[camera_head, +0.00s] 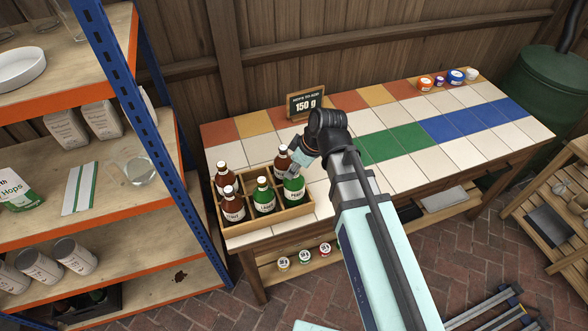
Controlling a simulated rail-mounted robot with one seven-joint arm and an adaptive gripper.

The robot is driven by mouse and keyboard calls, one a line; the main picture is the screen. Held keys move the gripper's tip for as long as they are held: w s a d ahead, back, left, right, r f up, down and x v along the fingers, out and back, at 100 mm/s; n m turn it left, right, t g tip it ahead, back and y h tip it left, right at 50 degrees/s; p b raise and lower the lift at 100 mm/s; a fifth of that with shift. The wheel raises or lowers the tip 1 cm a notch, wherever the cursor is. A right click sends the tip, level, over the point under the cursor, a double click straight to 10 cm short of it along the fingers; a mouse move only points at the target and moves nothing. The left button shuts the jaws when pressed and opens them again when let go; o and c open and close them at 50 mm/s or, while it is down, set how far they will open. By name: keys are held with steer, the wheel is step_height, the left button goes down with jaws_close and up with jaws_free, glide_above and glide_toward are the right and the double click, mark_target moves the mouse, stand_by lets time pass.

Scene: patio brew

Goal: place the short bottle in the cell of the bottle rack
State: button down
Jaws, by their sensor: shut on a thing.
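The wooden bottle rack (268,222) stands on the left end of the tiled table. Brown bottles with white labels (228,180) (233,206) (283,163) and a green bottle (264,197) stand in it. My gripper (295,171) is at the rack's right side, shut on the neck of another green bottle (294,189). That bottle is roughly upright, at the front right part of the rack. Whether its base rests in a cell or hangs just above it is hidden by the rack wall and the bottle itself. My gripper partly covers its top.
A sign reading 150 g (305,103) stands behind the rack. Small coloured jars (456,77) sit at the table's far right end. A blue-posted shelf (140,110) rises close on the left. The table's middle tiles (405,145) are clear beyond my arm.

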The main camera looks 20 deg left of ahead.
steer(key=shift+f, duration=0.75)
steer(key=c, duration=0.8)
jaws_free()
